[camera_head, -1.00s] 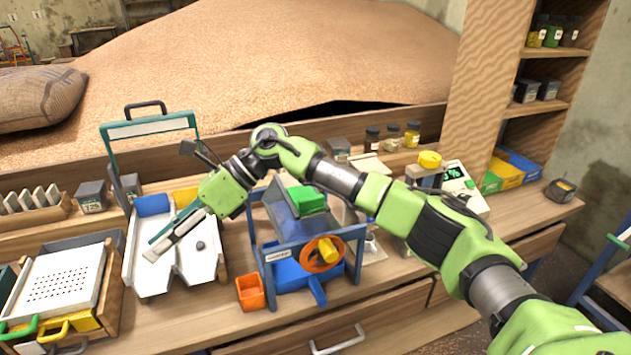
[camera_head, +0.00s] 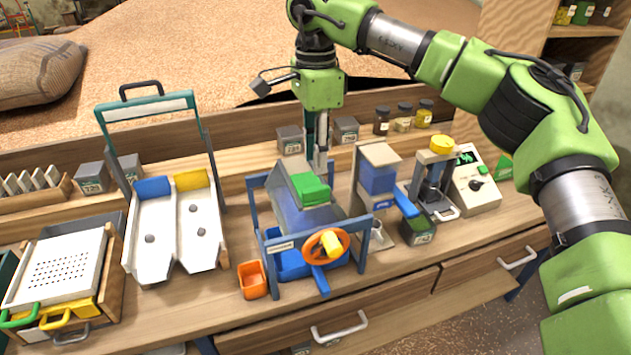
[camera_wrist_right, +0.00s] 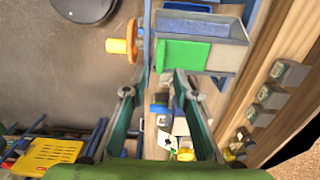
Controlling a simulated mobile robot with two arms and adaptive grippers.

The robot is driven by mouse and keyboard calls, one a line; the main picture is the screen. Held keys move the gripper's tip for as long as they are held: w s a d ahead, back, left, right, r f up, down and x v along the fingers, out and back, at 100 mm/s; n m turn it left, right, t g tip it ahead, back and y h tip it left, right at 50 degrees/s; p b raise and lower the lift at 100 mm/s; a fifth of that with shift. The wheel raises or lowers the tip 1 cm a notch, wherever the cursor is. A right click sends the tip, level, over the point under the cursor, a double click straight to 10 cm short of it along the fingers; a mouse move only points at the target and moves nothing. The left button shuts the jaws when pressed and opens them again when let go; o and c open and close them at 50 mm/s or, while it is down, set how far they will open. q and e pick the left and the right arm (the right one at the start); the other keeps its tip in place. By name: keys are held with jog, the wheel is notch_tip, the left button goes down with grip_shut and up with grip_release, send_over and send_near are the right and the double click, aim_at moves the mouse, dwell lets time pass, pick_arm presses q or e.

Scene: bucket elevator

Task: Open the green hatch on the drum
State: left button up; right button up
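The drum (camera_head: 285,203) is a grey-blue translucent body in a blue frame, with an orange wheel and yellow knob (camera_head: 329,244) on its front. The green hatch (camera_head: 309,189) lies flat on the drum's upper side and looks closed. In the right wrist view the hatch (camera_wrist_right: 183,54) shows beyond the fingers, on the drum (camera_wrist_right: 227,56). My right gripper (camera_head: 318,165) points down just above and behind the hatch in the head view. Its fingers (camera_wrist_right: 160,80) stand apart with nothing between them. I cannot tell whether a fingertip touches the hatch. My left gripper is not in view.
A white two-channel tray (camera_head: 172,235) and a sieve box (camera_head: 62,270) stand to the left. An orange cup (camera_head: 252,279) sits beside the drum frame. Jars (camera_head: 403,118) line the back.

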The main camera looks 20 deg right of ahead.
aim_at(316, 188)
notch_tip(316, 188, down, 8)
jog(key=shift+r+p, duration=0.1)
jog(key=shift+p, duration=0.7)
jog(key=shift+c, duration=0.7)
grip_shut()
